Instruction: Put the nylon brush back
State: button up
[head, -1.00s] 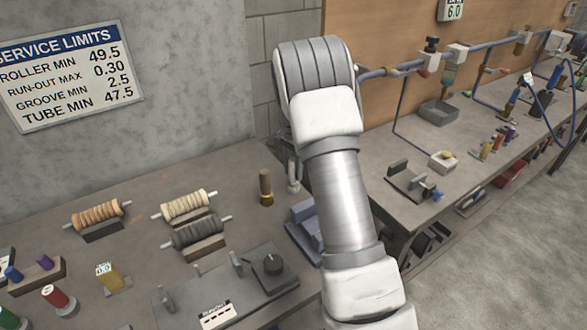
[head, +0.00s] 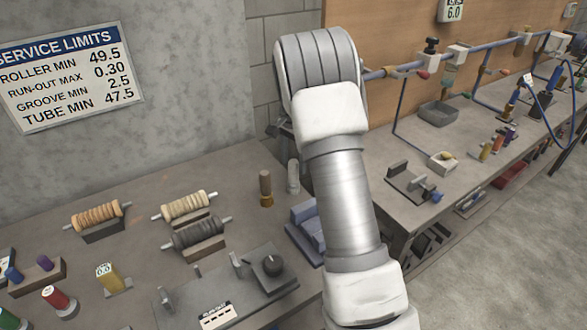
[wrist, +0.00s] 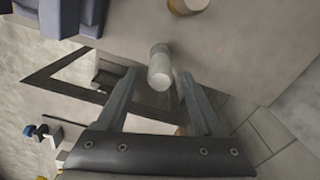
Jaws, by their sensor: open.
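A pale grey-white upright cylinder (head: 293,176), which looks like the nylon brush, stands on the bench near its back edge. A wood-coloured brush with a brass-coloured lower part (head: 266,188) stands just left of it. In the wrist view the pale cylinder (wrist: 160,68) shows end-on, beyond and between the two fingertips of my gripper (wrist: 158,75). The fingers are open, with clear space on both sides of it. In the head view my gripper (head: 283,140) is partly hidden by my arm and sits above the cylinder.
A blue-grey tray with blocks (head: 304,228) lies in front, partly behind my arm. Roller stands (head: 198,238) and a dial fixture (head: 268,270) are to the left. Another bench (head: 400,215) lies to the right. The bench behind the rollers is clear.

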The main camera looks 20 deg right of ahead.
notch_tip(320, 180, up, 8)
jog(key=shift+r, duration=0.25)
jog(key=s+a+r+n+t, duration=0.2)
jog(key=s+a+r+n, duration=0.15)
jog(key=s+r, duration=0.35)
jog(key=s+a+r+n+t, duration=0.1)
jog(key=s+a+r+n, duration=0.25)
jog(key=s+r, duration=0.4)
jog(key=s+a+f+n+t, duration=0.1)
jog(key=s+a+f+n, duration=0.1)
jog(key=s, duration=0.7)
jog(key=s+a+f+n+t, duration=0.1)
jog(key=s+a+f+n, duration=0.1)
jog(key=s, duration=0.7)
jog(key=shift+s+a+f+n+t, duration=0.15)
jog(key=shift+s+a+n+t, duration=0.2)
jog(key=shift+n, duration=0.55)
jog(key=shift+a, duration=0.1)
